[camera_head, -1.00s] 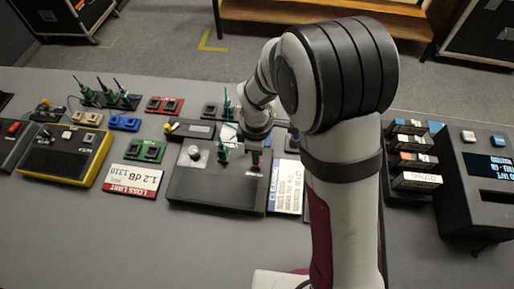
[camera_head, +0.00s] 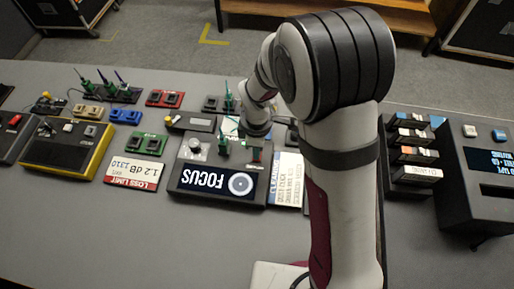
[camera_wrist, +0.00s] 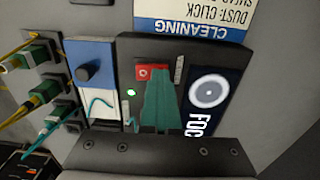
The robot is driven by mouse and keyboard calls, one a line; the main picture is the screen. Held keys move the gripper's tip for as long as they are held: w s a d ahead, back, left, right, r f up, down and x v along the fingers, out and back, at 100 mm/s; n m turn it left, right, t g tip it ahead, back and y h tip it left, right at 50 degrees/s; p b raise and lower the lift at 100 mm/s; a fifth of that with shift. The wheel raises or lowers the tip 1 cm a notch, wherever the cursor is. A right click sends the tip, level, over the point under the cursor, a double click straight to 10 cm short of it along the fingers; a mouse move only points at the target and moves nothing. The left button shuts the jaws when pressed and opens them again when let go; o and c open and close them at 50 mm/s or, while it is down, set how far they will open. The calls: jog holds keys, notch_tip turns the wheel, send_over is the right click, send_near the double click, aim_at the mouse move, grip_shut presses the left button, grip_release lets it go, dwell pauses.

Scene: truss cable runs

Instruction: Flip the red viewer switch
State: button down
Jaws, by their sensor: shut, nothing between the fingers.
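The dark viewer box (camera_head: 224,170) lies mid-bench, its screen (camera_head: 215,183) lit with "FOCUS" and a pale disc. The screen edge also shows in the wrist view (camera_wrist: 208,95). The red switch (camera_wrist: 145,73) is at the viewer's upper part, beside a small lit green light (camera_wrist: 131,93). My gripper (camera_wrist: 159,72) is shut and empty. Its teal tapered fingers point at the red switch and cover part of it; I cannot tell whether they touch. In the head view my gripper (camera_head: 254,152) is low over the viewer's right part, the switch largely hidden behind it.
A yellow-edged meter (camera_head: 62,148) is farther left. Stacked cassettes (camera_head: 414,152) stand at right. The front bench is clear.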

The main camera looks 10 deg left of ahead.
jog(key=shift+w+f, duration=0.25)
jog(key=shift+w, duration=0.25)
notch_tip(320, 180, up, 15)
jog(key=s, duration=0.1)
jog(key=shift+s+f, duration=0.15)
jog(key=shift+f, duration=0.05)
dwell(0.4)
